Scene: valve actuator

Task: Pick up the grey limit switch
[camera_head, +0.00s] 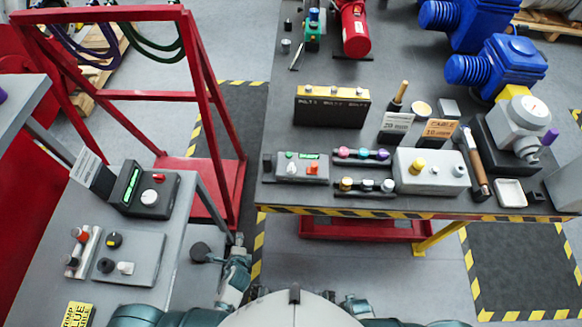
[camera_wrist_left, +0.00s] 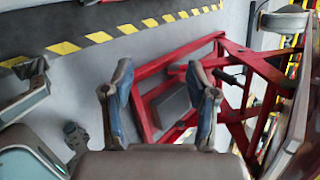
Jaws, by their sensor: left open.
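I cannot tell for sure which thing is the grey limit switch. A small grey block (camera_head: 448,107) stands on the main workbench, behind the orange-labelled card, and a larger pale grey box (camera_head: 430,172) with a yellow button lies nearer the front edge. My left gripper (camera_head: 238,243) is low in the gap between the two benches, well apart from both. In the left wrist view its two fingers (camera_wrist_left: 160,95) are spread, with nothing between them but the floor and a red frame beyond. My right gripper is not seen.
The main workbench (camera_head: 340,197) has a striped front edge. A grey control box (camera_head: 302,167), a black switch bar (camera_head: 332,105) and blue motors (camera_head: 505,68) crowd it. A red frame (camera_head: 215,140) stands behind the gap. The left bench (camera_head: 50,215) holds a meter (camera_head: 147,192) and a knob panel (camera_head: 130,258).

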